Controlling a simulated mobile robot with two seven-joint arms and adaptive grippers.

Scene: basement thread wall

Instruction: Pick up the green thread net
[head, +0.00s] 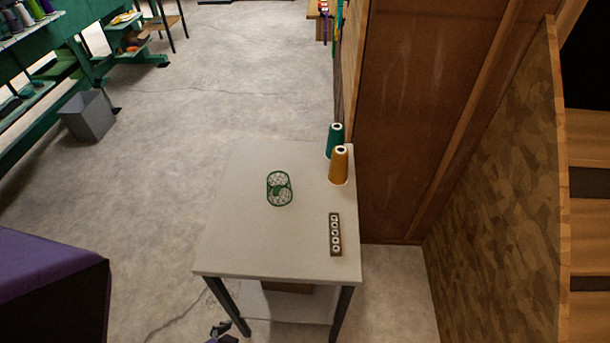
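The green thread net (279,188) is a small open-mesh cylinder. It lies on the pale table (240,235), a little behind the middle of its top. Nothing is touching it. A small dark piece at the bottom edge of the head view appears to be my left gripper (222,329). It is low, in front of the table's front left leg and well apart from the net. It is too small and cut off to show whether it is open or shut. My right gripper is not in view.
A teal thread cone (334,141) and an orange-brown cone (339,165) stand at the table's back right corner. A dark strip with several round holes (335,235) lies near the right edge. A wooden wall (405,120) borders the right. A grey bin (88,115) stands far left.

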